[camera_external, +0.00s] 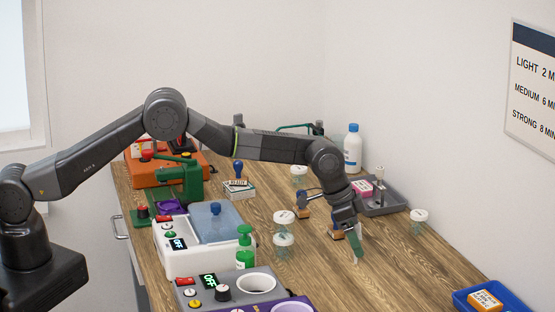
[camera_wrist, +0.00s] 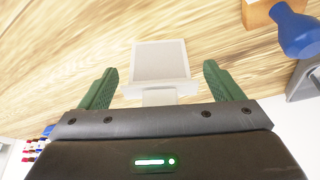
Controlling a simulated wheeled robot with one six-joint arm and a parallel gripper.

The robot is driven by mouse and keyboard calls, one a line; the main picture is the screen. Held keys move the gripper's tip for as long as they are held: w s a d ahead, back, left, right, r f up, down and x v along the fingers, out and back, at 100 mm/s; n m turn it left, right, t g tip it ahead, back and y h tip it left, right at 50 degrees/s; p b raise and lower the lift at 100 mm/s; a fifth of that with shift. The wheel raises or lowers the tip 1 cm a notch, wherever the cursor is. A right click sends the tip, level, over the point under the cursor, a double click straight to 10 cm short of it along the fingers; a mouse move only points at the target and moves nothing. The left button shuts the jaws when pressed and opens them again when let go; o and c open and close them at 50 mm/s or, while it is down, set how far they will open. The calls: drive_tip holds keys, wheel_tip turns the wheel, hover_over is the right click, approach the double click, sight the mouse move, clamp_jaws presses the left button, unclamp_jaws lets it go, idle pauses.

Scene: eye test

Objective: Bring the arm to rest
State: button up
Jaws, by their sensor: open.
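My gripper (camera_external: 352,238) hangs at the end of my bent arm, low over the right half of the wooden table, fingers pointing down. In the wrist view, the green fingers of my gripper (camera_wrist: 157,84) stand wide apart. A pale grey square plate with a tab (camera_wrist: 160,62) shows between and beyond them; I cannot tell how far below it is. Neither finger is seen closed on anything. My arm reaches out from the left, with its elbow raised.
Near my gripper are small clear jars with white lids (camera_external: 284,217), a grey tray (camera_external: 393,203) and a white bottle (camera_external: 352,150). A green pump bottle (camera_external: 245,248) and a white appliance (camera_external: 184,257) stand left. A blue bin (camera_external: 511,296) is front right. Bare tabletop (camera_external: 405,262) lies between.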

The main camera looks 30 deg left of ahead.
drive_tip(key=shift+w+d, duration=0.1)
drive_tip(key=shift+d, duration=0.05)
wheel_tip(320, 180, up, 10)
drive_tip(key=shift+f+b, duration=0.15)
drive_tip(key=shift+b, duration=0.8)
drive_tip(key=w+a+n+t+b, duration=0.1)
drive_tip(key=w+a, duration=0.3)
drive_tip(key=a, duration=1.1)
drive_tip(key=w+a+n, duration=0.2)
drive_tip(key=w+a, duration=0.1)
drive_tip(key=a, duration=1.1)
drive_tip(key=shift+a+f+p, duration=0.2)
drive_tip(key=shift+f+p, duration=0.05)
drive_tip(key=shift+f, duration=1.55)
drive_tip(key=shift+a+f+p, duration=0.2)
drive_tip(key=shift+f+p, duration=0.05)
drive_tip(key=shift+f, duration=1.55)
